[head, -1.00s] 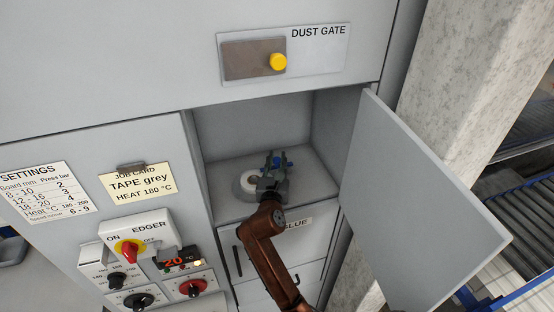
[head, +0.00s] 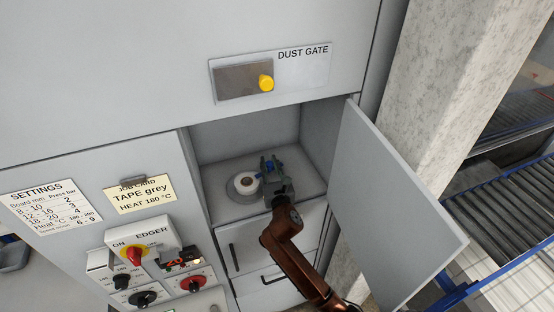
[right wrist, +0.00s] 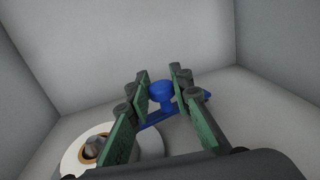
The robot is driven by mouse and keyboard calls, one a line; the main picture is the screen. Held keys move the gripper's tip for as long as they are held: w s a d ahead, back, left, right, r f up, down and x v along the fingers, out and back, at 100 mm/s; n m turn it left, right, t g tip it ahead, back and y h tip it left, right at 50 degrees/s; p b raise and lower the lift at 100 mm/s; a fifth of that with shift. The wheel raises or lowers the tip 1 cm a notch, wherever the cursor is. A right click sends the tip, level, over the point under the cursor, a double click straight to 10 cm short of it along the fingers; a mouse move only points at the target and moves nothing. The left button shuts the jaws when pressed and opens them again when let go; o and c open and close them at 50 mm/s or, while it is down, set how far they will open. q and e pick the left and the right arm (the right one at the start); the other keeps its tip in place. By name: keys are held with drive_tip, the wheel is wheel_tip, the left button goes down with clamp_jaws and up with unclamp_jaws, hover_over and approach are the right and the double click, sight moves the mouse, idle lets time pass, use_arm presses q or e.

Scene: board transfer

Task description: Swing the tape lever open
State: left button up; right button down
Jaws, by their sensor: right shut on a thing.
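The tape lever (right wrist: 160,94) is blue with a round knob and a flat arm, inside the open compartment. In the right wrist view its knob stands between the green-padded fingers of my right gripper (right wrist: 163,93), which is shut on it. The lever's arm runs down left toward the white tape roll (right wrist: 77,152). In the head view my right gripper (head: 269,164) reaches into the compartment just right of the tape roll (head: 245,183) and hides most of the lever. My left gripper is not in view.
The compartment door (head: 385,205) stands open to the right of my arm. Drawers (head: 243,252) lie below the compartment. The edger control panel (head: 150,265) is at lower left. The compartment's back is free.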

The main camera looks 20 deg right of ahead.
drive_tip(key=c, duration=1.7)
unclamp_jaws()
drive_tip(key=s, duration=0.4)
drive_tip(key=s+a, duration=0.1)
drive_tip(key=s, duration=0.3)
drive_tip(key=s+a, duration=0.1)
drive_tip(key=s, duration=0.2)
drive_tip(key=shift+s+a, duration=0.2)
drive_tip(key=shift+s, duration=0.2)
